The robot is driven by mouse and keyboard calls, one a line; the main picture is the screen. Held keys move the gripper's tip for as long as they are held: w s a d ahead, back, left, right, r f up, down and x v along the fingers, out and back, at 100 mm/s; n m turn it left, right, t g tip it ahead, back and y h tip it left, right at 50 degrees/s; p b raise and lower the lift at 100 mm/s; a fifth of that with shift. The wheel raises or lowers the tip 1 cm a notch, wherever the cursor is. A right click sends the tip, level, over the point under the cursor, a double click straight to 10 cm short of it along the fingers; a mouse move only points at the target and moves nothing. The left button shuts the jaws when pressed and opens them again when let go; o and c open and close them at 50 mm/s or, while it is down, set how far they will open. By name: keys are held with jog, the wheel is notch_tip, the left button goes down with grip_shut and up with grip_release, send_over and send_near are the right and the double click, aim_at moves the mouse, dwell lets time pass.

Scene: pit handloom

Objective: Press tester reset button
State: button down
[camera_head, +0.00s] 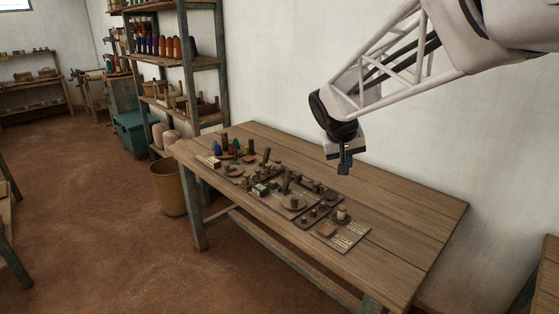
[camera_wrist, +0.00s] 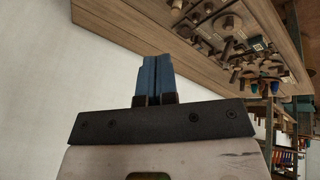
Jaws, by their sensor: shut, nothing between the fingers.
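My gripper (camera_head: 344,169) is shut and empty, in the air above the back part of the wooden table. In the wrist view its two blue fingers (camera_wrist: 158,66) are together. The small parts on the table lie to the left of and below it in the head view. Among them is a small pale box with a teal top (camera_head: 260,190) and another small pale box (camera_head: 215,163). I cannot tell which thing is the tester, and no reset button can be made out at this size.
The wooden table (camera_head: 400,235) is bare at its right end and along the back. Boards with several pegs, discs and blocks (camera_head: 293,203) cover its front left. A white wall stands behind. A shelf with coloured spools (camera_head: 170,47) and a basket (camera_head: 169,188) stand to the left.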

jog(key=w+a+f, duration=0.2)
jog(key=w+a, duration=0.1)
jog(key=w, duration=0.9)
jog(key=n+t+h, duration=0.2)
jog(key=t, duration=0.2)
send_over(272, 182)
notch_tip(272, 182, down, 19)
jog(key=shift+w, duration=0.15)
jog(key=shift+f, duration=0.2)
jog(key=shift+f, duration=4.25)
